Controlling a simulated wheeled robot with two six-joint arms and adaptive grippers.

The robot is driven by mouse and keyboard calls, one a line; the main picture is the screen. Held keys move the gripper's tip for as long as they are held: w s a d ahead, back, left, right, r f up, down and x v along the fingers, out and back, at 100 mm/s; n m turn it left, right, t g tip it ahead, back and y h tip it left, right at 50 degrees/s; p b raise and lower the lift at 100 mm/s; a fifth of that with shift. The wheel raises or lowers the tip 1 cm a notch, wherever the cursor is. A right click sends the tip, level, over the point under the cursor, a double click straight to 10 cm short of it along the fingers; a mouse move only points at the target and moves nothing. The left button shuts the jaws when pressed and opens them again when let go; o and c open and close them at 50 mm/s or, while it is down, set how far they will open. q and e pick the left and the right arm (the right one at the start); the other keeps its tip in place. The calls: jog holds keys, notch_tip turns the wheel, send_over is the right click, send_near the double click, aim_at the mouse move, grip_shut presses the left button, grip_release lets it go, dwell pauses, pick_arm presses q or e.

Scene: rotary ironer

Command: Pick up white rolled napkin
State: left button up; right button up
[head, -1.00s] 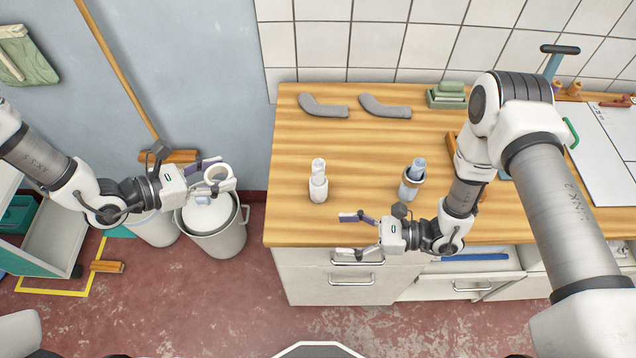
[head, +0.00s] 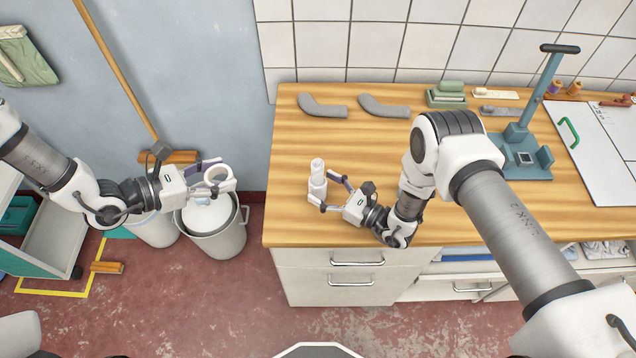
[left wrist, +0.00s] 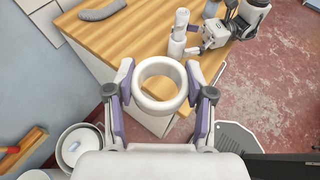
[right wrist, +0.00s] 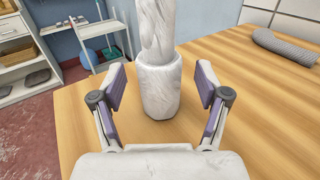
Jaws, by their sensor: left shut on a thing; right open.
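The white rolled napkin (head: 317,170) stands upright in a white marbled holder (head: 317,189) near the left front of the wooden table. In the right wrist view the napkin (right wrist: 155,28) rises out of the holder (right wrist: 160,90). My right gripper (head: 322,187) is open, with its fingers on either side of the holder below the napkin; a gap shows on both sides. My left gripper (head: 217,176) is shut on a white ring (left wrist: 160,105), held in the air left of the table. The ring's hole is empty.
A blue stand (head: 526,155) and white board (head: 605,150) are at right. A bin (head: 215,240) stands below the left gripper. My right arm covers part of the table.

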aim_at(318, 163)
jog(key=shift+x, duration=1.05)
jog(key=c, duration=1.3)
jog(key=shift+o, duration=0.2)
jog(key=shift+r, duration=0.1)
notch_tip(318, 163, up, 10)
jog(key=shift+s+f, duration=0.1)
notch_tip(318, 163, down, 7)
jog(key=shift+f, duration=0.1)
